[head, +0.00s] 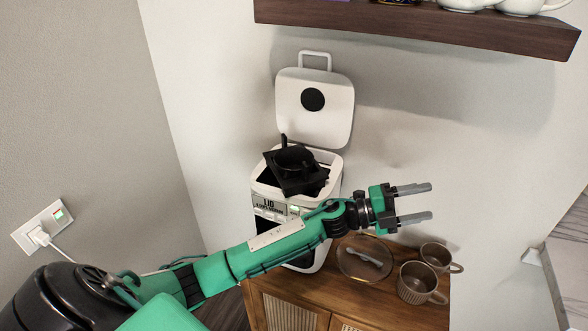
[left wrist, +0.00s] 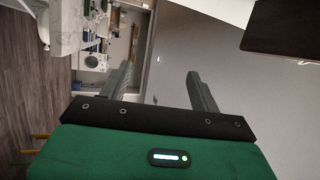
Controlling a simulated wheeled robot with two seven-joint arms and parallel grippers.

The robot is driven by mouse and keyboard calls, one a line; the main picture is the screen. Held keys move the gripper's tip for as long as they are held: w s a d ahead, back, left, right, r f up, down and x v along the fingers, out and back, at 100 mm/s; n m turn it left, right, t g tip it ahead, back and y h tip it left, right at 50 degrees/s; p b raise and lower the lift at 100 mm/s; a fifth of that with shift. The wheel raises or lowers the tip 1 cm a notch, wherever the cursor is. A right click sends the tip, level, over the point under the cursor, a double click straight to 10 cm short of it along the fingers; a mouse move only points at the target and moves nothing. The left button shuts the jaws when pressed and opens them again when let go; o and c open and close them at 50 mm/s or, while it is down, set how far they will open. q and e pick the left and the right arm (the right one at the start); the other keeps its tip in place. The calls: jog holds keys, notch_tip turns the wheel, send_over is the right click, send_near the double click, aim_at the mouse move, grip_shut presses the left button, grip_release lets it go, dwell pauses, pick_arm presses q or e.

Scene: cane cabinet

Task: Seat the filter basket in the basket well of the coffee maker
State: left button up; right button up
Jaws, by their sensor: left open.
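The white coffee maker (head: 257,188) stands on the cabinet against the wall, its lid (head: 330,120) raised. The black filter basket (head: 296,160) is at the open top of the coffee maker. It looks tilted, with part of it above the rim; how deep it sits in the well cannot be told. My left gripper (head: 431,201) is open and empty, to the right of the coffee maker and apart from it. My left forearm hides part of the coffee maker's front. The left wrist view shows the same open fingers (left wrist: 158,75) with nothing between them. My right gripper is not in view.
A glass lid (head: 350,265) and two brown mugs (head: 412,281) (head: 436,254) stand on the wooden cabinet (head: 365,312) below my left gripper. A dark shelf (head: 420,35) with white cups hangs above. A wall socket (head: 42,228) with a plug is at left.

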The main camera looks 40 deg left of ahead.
pick_arm(q)
notch_tip(320, 180, up, 4)
jog(key=s+d+m+g+h, duration=0.1)
jog(key=s+d+m+g, duration=0.1)
jog(key=m+g, duration=0.55)
notch_tip(320, 180, up, 8)
jog(key=r+m+g+y, duration=0.1)
jog(key=m+g+y, duration=0.45)
jog(key=y, duration=1.35)
send_over(304, 174)
jog(key=w, duration=0.1)
jog(key=shift+w+a+f+m+t, duration=0.15)
jog(key=shift+a+f+m+t, duration=0.15)
jog(key=shift+m+t, duration=0.3)
notch_tip(304, 174, down, 8)
jog(key=shift+f+p, duration=0.1)
jog(key=shift+p, duration=0.95)
jog(key=shift+f+p, duration=0.35)
jog(key=shift+p, duration=0.1)
notch_tip(304, 174, down, 4)
jog(key=shift+a+p, duration=0.1)
jog(key=shift+p, duration=1.15)
jog(key=shift+f, duration=0.3)
jog(key=c, duration=1.2)
jog(key=shift+r, duration=0.1)
jog(key=shift+c, duration=0.7)
